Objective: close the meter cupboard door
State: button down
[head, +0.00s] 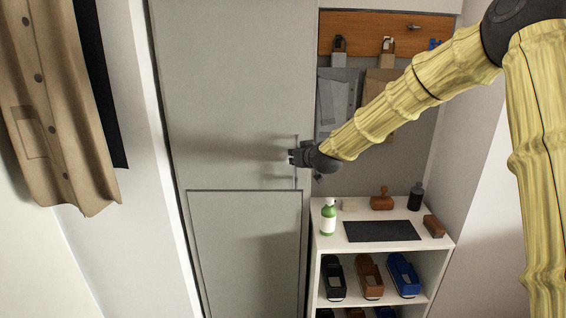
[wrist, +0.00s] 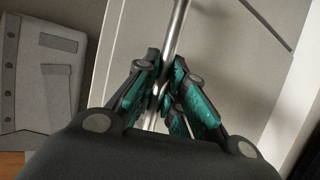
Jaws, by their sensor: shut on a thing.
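The tall grey panelled door (head: 235,85), which I take to be the meter cupboard door, fills the middle of the head view. Its slim vertical bar handle (head: 297,181) is near the right edge. My gripper (head: 293,157) reaches in from the right and is at this handle. In the wrist view my gripper (wrist: 162,97) is shut on the round metal handle bar (wrist: 177,22), with a finger on each side. The door face (wrist: 215,60) lies behind the bar. I cannot tell how far the door stands open.
A tan shirt (head: 55,110) hangs at the left.

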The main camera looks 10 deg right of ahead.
jog(key=c, duration=1.8)
grip_release()
jog(key=shift+o, duration=0.2)
jog(key=shift+s, duration=0.15)
jog(key=v, duration=1.2)
jog(key=s+a+f+g, duration=0.15)
jog(key=s+f, duration=0.45)
jog(key=f, duration=0.7)
jog(key=s+a+f+g, duration=0.1)
jog(key=s+f+g, duration=0.2)
jog(key=s+f, duration=0.65)
jog(key=s+a+f+g, duration=0.2)
jog(key=s+f, duration=0.2)
jog(key=f, duration=1.1)
jog(key=s+f+g, duration=0.2)
jog(key=s+f, duration=0.3)
jog(key=s, duration=0.6)
jog(key=s+f+m+g+h, duration=0.1)
jog(key=s+f+g, duration=0.1)
jog(key=s+f, duration=0.4)
jog(key=s+f+g, duration=0.3)
jog(key=s+f, duration=0.3)
jog(key=s, duration=1)
jog(key=shift+a+f+m, duration=0.2)
jog(key=shift+a+m, duration=0.1)
jog(key=shift+a, duration=0.1)
